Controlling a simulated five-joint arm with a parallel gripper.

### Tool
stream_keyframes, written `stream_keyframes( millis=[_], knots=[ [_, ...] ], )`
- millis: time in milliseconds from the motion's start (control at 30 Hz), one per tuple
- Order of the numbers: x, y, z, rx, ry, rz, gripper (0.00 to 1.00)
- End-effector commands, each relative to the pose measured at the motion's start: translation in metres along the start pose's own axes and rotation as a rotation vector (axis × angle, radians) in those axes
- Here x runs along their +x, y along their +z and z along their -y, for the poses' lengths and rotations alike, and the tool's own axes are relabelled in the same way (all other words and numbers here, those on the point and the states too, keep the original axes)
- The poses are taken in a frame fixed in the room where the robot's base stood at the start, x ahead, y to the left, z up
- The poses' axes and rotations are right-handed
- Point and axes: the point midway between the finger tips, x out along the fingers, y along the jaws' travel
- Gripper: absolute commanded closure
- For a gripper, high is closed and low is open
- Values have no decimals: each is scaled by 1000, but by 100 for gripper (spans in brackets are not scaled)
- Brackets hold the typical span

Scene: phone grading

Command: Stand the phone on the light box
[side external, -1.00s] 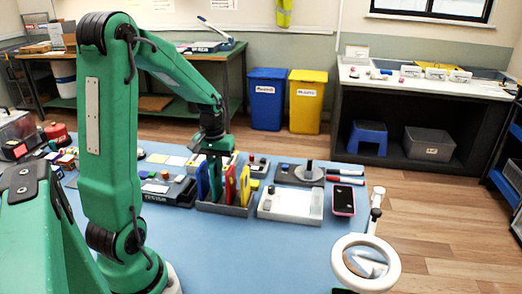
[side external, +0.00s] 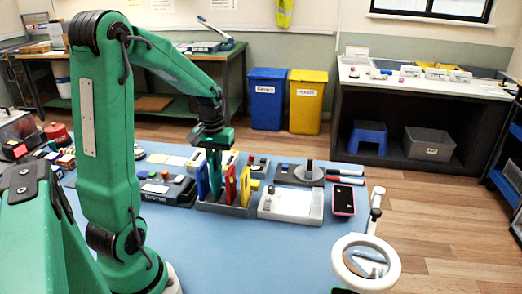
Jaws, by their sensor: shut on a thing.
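My gripper (side external: 214,168) points down over a grey slotted rack (side external: 222,208). It is shut on a phone standing among several upright coloured slabs in the rack. The held phone is mostly hidden; its colour and the fingertips are hard to tell apart from the teal parts there. A blue slab (side external: 202,182) stands to the left of the gripper, and a red slab (side external: 230,184) and a yellow slab (side external: 245,186) stand to its right. A flat pale box (side external: 290,205), apparently the light box, lies right of the rack with a bare top area.
A pink-edged phone (side external: 343,200) lies flat right of the pale box. A dark stand with a grey post (side external: 309,172) is behind it. A ring magnifier (side external: 365,262) occupies the front right. The blue mat (side external: 255,255) in front of the rack is clear.

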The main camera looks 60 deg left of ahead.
Motion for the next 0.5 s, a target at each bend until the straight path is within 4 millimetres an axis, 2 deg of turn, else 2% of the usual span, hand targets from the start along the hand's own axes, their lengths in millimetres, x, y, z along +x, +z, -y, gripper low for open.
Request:
stream_keyframes(
  millis=[500],
  knots=[
    [-6, -1, 0, 0, 0, -3, 100]
  ],
)
